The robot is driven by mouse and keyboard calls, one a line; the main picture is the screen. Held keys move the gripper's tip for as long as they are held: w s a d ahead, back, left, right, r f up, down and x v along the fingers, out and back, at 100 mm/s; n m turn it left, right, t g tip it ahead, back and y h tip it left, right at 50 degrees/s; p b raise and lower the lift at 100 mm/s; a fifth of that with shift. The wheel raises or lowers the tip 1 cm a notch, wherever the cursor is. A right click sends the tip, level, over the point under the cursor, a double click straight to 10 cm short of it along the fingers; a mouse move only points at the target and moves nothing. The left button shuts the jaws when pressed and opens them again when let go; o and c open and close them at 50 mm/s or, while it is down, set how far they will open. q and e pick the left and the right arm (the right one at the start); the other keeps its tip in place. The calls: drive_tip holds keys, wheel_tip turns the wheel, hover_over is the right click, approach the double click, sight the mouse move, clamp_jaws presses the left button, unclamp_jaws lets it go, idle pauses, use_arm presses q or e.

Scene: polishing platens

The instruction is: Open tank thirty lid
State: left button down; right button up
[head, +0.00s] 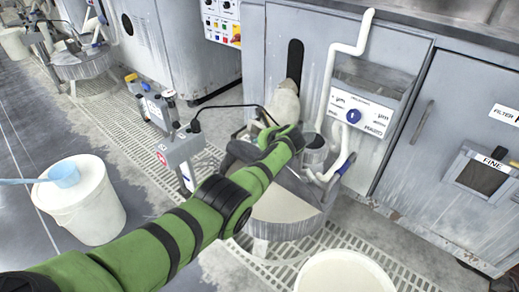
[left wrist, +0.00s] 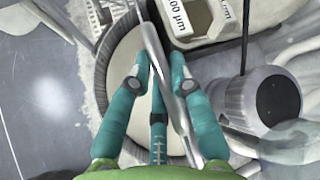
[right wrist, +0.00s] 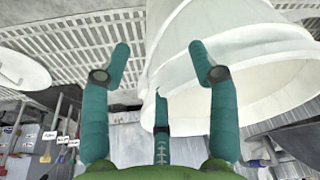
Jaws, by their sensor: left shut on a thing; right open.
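A round grey tank (head: 272,230) with a cream surface stands below my left arm in the head view. Its grey rim and cream inside also show in the left wrist view (left wrist: 110,75). My left gripper (left wrist: 158,75) is above it, shut on a slanting metal bar (left wrist: 152,42) that passes between its fingers. Whether this bar belongs to the lid cannot be told. In the head view the left hand (head: 290,138) is over the tank's far side and its fingertips are hidden. My right gripper (right wrist: 160,60) is open and empty, close to a white bucket (right wrist: 260,60).
A control box on a post (head: 178,150) stands left of the tank. A grey cabinet with a panel (head: 362,110) and white pipes (head: 334,75) rises behind.

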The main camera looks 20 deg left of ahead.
use_arm(q)
drive_tip(key=b, duration=0.1)
drive_tip(key=w+b, duration=0.1)
drive_tip(key=shift+w+d+r+b, duration=0.15)
drive_tip(key=shift+w+r+b, duration=0.15)
drive_tip(key=shift+b, duration=0.1)
drive_tip(key=shift+w+r, duration=0.1)
drive_tip(key=shift+r, duration=0.1)
use_arm(e)
drive_tip(key=w+v, duration=0.2)
drive_tip(key=v, duration=0.7)
drive_tip(key=shift+r+t, duration=0.3)
drive_tip(key=shift+r, duration=0.05)
drive_tip(key=shift+w, duration=0.15)
use_arm(q)
drive_tip(key=c, duration=1.1)
unclamp_jaws()
drive_tip(key=shift+f, duration=0.1)
drive_tip(key=shift+d, duration=0.1)
